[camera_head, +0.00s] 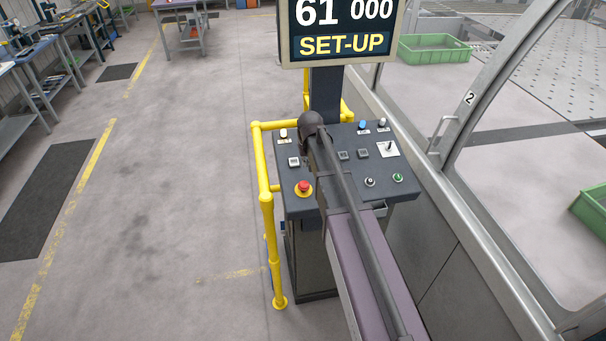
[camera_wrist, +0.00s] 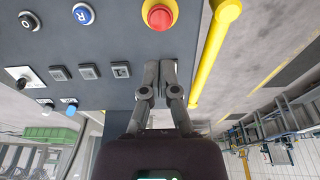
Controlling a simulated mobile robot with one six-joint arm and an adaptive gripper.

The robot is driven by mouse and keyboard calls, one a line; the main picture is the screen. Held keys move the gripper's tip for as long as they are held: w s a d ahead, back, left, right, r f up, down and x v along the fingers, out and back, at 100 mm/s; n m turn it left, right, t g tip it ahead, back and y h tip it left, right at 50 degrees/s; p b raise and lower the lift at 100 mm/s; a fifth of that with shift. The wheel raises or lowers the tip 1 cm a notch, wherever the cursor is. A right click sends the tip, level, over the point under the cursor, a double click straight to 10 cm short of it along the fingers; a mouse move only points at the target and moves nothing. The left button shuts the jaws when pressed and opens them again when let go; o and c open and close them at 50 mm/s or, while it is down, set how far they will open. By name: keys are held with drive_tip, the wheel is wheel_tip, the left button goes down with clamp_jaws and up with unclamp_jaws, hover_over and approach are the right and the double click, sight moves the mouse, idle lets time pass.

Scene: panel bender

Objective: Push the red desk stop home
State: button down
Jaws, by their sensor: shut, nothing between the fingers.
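The red desk stop (camera_head: 303,187) is a round red mushroom button on a yellow base, at the front left corner of the sloping dark control desk (camera_head: 325,203). In the wrist view the red stop (camera_wrist: 160,14) shows at the top, partly cut off by the frame edge. My gripper (camera_wrist: 168,66) is shut and empty, its fingertips together over the desk face. The fingertips point toward the stop, with a visible gap between them and it in the picture. In the head view my arm covers the middle of the desk, and I cannot make out my fingertips there.
A yellow guard rail (camera_head: 263,168) runs along the desk's left side; it also shows beside the stop in the wrist view (camera_wrist: 212,50). A screen (camera_head: 340,30) reading SET-UP stands above. Floor at left is open.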

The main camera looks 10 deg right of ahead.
sight(304, 184)
drive_tip(key=shift+w+r, duration=0.35)
drive_tip(key=shift+w, duration=0.05)
drive_tip(key=shift+f, duration=0.2)
drive_tip(key=b+x, duration=1.3)
drive_tip(key=shift+w+f, duration=0.1)
drive_tip(key=shift+f, duration=0.2)
idle(0.5)
drive_tip(key=shift+b, duration=0.3)
